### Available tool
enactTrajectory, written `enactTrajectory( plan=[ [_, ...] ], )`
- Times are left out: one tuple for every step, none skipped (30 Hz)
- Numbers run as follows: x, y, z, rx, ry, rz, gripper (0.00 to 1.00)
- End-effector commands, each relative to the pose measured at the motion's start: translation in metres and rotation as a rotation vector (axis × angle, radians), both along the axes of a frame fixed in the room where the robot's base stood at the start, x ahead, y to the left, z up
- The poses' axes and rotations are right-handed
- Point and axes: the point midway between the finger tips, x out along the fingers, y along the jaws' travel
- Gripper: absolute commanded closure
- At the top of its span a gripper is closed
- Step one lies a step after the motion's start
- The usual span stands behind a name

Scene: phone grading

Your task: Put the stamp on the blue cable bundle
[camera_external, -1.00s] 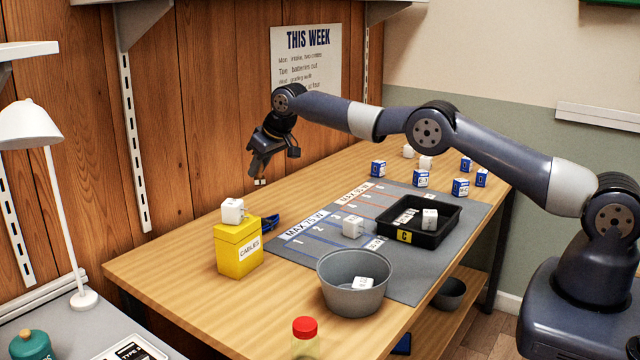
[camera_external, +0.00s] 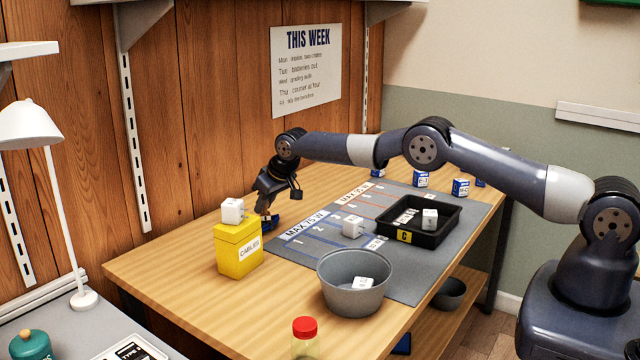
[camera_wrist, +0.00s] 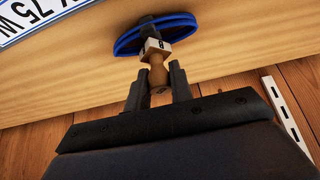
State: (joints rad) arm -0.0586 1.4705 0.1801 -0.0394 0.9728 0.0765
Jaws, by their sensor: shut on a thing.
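The blue cable bundle (camera_external: 271,226) lies on the wooden table just right of the yellow cables box. In the wrist view the bundle (camera_wrist: 185,24) is an oval blue coil with a dark band across it. My gripper (camera_wrist: 158,80) is shut on the wooden handle of the stamp (camera_wrist: 157,62). The stamp's pale block end points at the coil and overlaps its near edge in the wrist view. I cannot tell whether it touches the bundle. In the external view my gripper (camera_external: 265,211) is low, right over the bundle, and the stamp can hardly be made out.
The yellow cables box (camera_external: 239,248) with a white charger cube (camera_external: 232,210) on it stands close left of my gripper. A grey mat (camera_external: 315,240), a black tray (camera_external: 447,232) and a grey bowl (camera_external: 353,285) lie to the right. The wooden wall is close behind.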

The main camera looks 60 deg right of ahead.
Motion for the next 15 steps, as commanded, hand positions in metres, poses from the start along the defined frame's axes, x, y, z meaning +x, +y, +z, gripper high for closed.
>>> enactTrajectory(
  plan=[
    [0.0003,0.0000,0.0010,0.000,-0.002,0.000,1.00],
    [0.0004,0.0000,0.0011,0.000,-0.002,0.000,1.00],
    [0.0004,0.0001,0.0011,0.000,-0.002,0.000,1.00],
    [0.0004,0.0001,0.0011,0.000,-0.002,0.000,1.00],
    [0.0004,0.0001,0.0011,0.000,-0.002,0.000,1.00],
    [0.0003,0.0001,0.0002,0.000,-0.002,0.000,1.00],
    [0.0003,0.0001,-0.0010,0.000,-0.002,0.000,1.00],
    [0.0003,0.0000,-0.0024,0.000,-0.001,0.000,1.00],
    [0.0003,0.0000,-0.0038,0.000,-0.002,0.000,1.00],
    [0.0004,0.0000,-0.0025,0.000,-0.002,0.000,0.77],
    [0.0003,0.0000,-0.0020,0.000,-0.002,0.000,0.74],
    [0.0003,0.0000,-0.0019,0.000,-0.001,0.000,0.71],
    [0.0003,0.0000,-0.0020,0.000,-0.001,0.000,0.69],
    [0.0003,0.0000,-0.0020,0.000,-0.001,0.000,0.66],
    [0.0003,0.0000,-0.0019,0.000,-0.001,0.000,0.63]
  ],
)
